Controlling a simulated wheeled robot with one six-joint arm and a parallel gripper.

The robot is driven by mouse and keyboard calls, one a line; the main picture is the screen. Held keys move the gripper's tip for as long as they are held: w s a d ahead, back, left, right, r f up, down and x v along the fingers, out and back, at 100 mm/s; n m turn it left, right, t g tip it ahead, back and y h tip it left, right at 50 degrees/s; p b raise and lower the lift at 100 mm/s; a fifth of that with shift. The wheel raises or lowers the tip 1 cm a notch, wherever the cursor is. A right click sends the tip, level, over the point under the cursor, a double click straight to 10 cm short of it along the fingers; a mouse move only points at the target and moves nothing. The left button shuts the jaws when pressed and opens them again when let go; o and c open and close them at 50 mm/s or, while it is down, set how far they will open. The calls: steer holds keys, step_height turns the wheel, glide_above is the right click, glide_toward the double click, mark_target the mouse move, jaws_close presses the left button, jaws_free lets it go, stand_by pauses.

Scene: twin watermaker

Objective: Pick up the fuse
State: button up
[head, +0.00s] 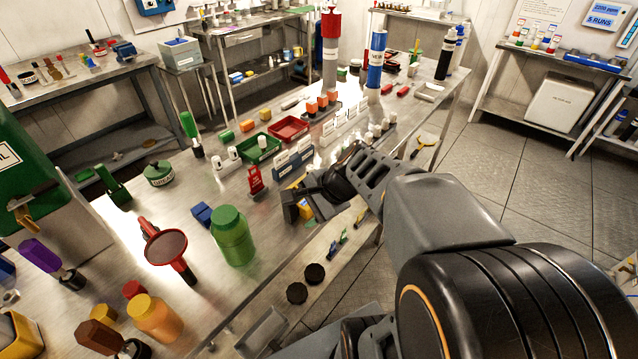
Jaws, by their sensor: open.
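No part is clearly readable as the fuse, and I cannot tell which small item it is. Small white capped cylinders (262,142) stand by the green tray, and more white ones (376,130) stand near the right edge of the bench. My gripper (298,203) is open, low over the front edge of the steel bench (205,290). A small yellow and blue item (305,208) shows close by its fingers, partly hidden; I cannot tell whether it lies between them. My gripper and arm hide part of the bench edge behind them.
A red tag stand (256,181), labelled grey-blue holders (293,158), a green tray (258,149) and a red tray (289,129) are near my gripper. Dark round knobs (314,273) lie lower down.

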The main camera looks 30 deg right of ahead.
steer(key=w+d+m+t+y+b, duration=0.1)
steer(key=w+d+m+t, duration=0.3)
steer(key=d+m, duration=0.3)
steer(key=m+t+h+b, duration=0.15)
steer(key=m+t, duration=0.25)
steer(key=m, duration=0.5)
glide_toward(313, 168)
steer(key=w, duration=0.2)
steer(key=shift+y, duration=0.25)
steer(key=x, duration=0.5)
steer(key=shift+s+a+f, duration=0.15)
steer(key=shift+f, duration=0.25)
steer(key=shift+f+b+x, duration=0.2)
steer(key=shift+b+x, duration=0.15)
steer(key=shift+x, duration=2.7)
steer(key=shift+s, duration=0.1)
steer(key=shift+c, duration=0.3)
jaws_close()
